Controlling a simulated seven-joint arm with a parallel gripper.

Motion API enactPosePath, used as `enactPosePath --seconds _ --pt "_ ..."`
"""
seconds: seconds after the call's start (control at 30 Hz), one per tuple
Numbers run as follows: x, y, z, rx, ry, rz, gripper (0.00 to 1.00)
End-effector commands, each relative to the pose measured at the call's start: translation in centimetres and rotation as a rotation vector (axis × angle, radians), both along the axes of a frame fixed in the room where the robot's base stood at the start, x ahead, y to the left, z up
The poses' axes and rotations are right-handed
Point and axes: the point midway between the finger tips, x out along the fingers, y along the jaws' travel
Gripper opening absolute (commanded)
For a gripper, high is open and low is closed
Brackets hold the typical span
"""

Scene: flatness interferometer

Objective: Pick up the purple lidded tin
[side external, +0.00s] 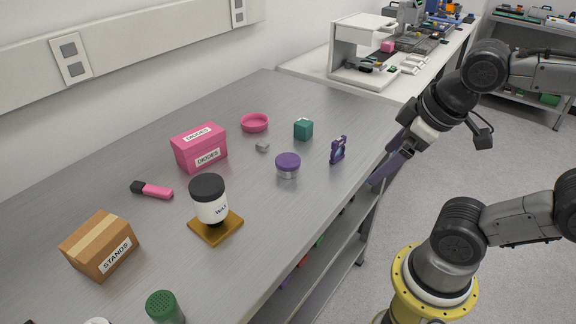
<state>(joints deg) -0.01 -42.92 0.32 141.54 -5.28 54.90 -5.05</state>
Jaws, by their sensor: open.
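A small round tin with a purple lid (288,164) and silvery sides stands upright on the grey metal bench, right of the middle. My gripper (383,180) hangs off the bench's right edge, apart from the tin and to its right. Its long fingers point down and to the left. It is open, and I see nothing between the fingers. Nothing hides the tin in this view.
A purple upright object (338,150) stands between the tin and my gripper.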

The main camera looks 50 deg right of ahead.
Motion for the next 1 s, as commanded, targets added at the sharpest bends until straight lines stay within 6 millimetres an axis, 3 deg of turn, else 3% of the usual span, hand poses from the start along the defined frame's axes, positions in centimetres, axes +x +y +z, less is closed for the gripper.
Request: enactPosePath --seconds 0.27,0.5,0.67,0.8,0.9,1.0 --pt "3.4 -5.1 0.9 -0.392 0.279 0.249 1.00" --pt "10.2 -7.2 0.3 -0.751 0.593 0.544 1.00" --pt "16.0 -6.2 -1.6 -0.990 0.784 0.755 1.00" --pt "20.5 -3.6 -4.7 -1.184 0.920 0.930 1.00" --pt "22.8 -1.4 -7.6 -1.296 0.989 1.039 1.00" --pt "23.8 0.7 -10.6 -1.363 1.035 1.124 1.00"
